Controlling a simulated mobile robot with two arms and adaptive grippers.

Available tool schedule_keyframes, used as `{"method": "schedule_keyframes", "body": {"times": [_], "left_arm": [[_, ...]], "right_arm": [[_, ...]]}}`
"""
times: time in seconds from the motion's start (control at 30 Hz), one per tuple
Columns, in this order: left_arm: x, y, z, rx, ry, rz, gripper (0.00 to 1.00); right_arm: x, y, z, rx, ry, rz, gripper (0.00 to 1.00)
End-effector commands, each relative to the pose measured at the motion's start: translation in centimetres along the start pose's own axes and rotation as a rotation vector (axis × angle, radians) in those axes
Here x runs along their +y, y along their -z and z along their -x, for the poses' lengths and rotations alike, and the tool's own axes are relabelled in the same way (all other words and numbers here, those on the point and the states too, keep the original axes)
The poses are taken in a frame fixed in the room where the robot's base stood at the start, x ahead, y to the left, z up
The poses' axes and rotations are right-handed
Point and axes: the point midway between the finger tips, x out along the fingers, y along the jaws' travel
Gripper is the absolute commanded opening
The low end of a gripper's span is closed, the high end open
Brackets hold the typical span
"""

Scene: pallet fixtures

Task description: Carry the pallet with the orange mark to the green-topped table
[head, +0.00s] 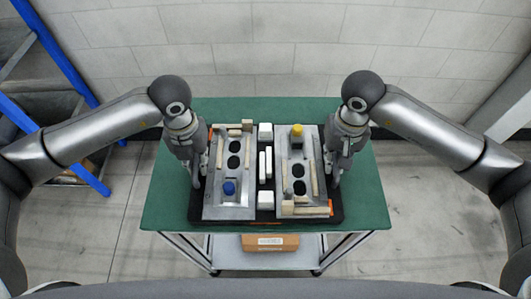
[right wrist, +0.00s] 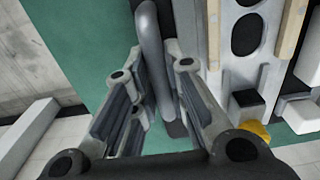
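The black pallet (head: 265,215) with orange marks (head: 286,224) at its lower right edge is over the green-topped table (head: 362,200); it appears to rest on it. The pallet bears two grey plates with blocks and strips. My right gripper (head: 334,180) is at the pallet's right side. In the right wrist view, the fingers of this gripper (right wrist: 163,80) lie close on both sides of a grey bar handle (right wrist: 149,35). My left gripper (head: 197,178) is at the pallet's left side. Its fingertips are too small and partly hidden to tell their state.
A blue knob (head: 229,188) and a yellow one (head: 297,130) sit on the plates. A cardboard box (head: 270,242) is on the table's lower shelf. A blue-framed rack (head: 62,60) stands at the left. A block wall (head: 270,50) is behind the table.

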Motion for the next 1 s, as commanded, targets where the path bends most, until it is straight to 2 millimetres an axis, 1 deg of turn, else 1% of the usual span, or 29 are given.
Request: {"method": "schedule_keyframes", "body": {"times": [0.03,0.13,0.17,0.47,0.57,0.67,0.9,1.0], "left_arm": [[0.0,0.0,0.1,0.000,0.000,0.000,0.19],[0.0,0.0,0.1,0.000,0.000,0.000,0.32],[0.0,0.0,0.1,0.000,0.000,0.000,0.34],[0.0,0.0,0.1,0.000,0.000,0.000,0.34],[0.0,-0.1,0.8,-0.001,0.001,0.000,0.34],[0.0,-0.1,2.3,-0.004,0.002,0.000,0.34],[-0.1,-0.1,7.4,-0.005,0.002,-0.001,0.34],[0.0,-0.1,9.3,-0.004,0.001,-0.001,0.34]], "right_arm": [[0.0,0.0,0.1,0.000,0.000,0.000,0.20],[0.0,0.0,0.1,0.000,0.000,0.000,0.33],[0.0,0.0,0.1,0.000,0.000,0.000,0.35],[0.0,0.0,0.1,0.000,0.000,0.000,0.35],[0.0,0.0,0.1,0.000,0.000,0.000,0.35],[0.0,0.0,0.1,0.000,0.000,0.000,0.35],[0.0,0.0,0.1,0.000,0.000,0.000,0.35],[0.0,0.0,0.1,0.000,0.000,0.000,0.35]]}}
